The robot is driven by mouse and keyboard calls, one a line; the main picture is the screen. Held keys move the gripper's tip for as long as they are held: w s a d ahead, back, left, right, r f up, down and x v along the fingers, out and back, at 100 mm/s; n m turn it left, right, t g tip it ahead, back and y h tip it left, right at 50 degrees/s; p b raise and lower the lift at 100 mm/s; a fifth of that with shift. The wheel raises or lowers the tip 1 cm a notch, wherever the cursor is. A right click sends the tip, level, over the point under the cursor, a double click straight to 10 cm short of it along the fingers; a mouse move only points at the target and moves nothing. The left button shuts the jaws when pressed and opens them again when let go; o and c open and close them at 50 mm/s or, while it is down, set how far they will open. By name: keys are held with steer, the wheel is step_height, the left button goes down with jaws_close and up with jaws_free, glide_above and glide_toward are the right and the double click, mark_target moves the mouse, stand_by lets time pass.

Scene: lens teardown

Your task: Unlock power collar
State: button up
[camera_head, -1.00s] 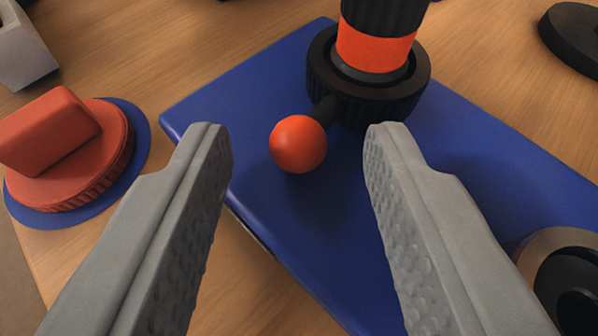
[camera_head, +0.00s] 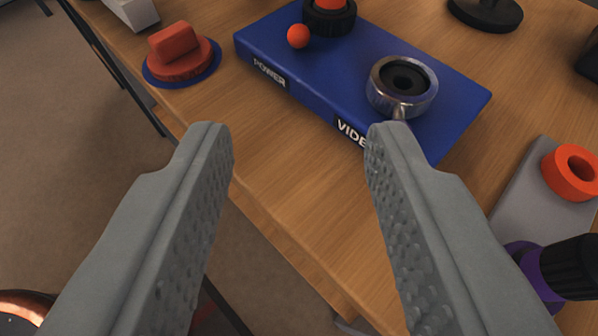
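The power collar (camera_head: 330,18) is a black ring with an orange centre at the back of the blue block (camera_head: 330,62), at the top of the view. Its orange ball knob (camera_head: 298,36) sticks out toward the front left, above the "POWER" label (camera_head: 270,74). A silver ring with a dark centre (camera_head: 402,88) sits on the block's right part, near the "VIDEO" label, which a finger partly covers. My gripper (camera_head: 300,135) is open and empty, nearer the camera than the block and apart from the knob. The upper part of the power collar is cut off by the frame.
A red knob on a blue disc (camera_head: 180,55) stands left of the block. On the right, an orange ring (camera_head: 572,172) rests on a grey plate (camera_head: 535,200), near a black and purple part (camera_head: 555,270). The table's front edge (camera_head: 270,225) runs below the gripper.

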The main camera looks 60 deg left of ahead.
steer(key=shift+s+d+r, duration=0.2)
steer(key=shift+s+d, duration=0.05)
steer(key=shift+d, duration=0.15)
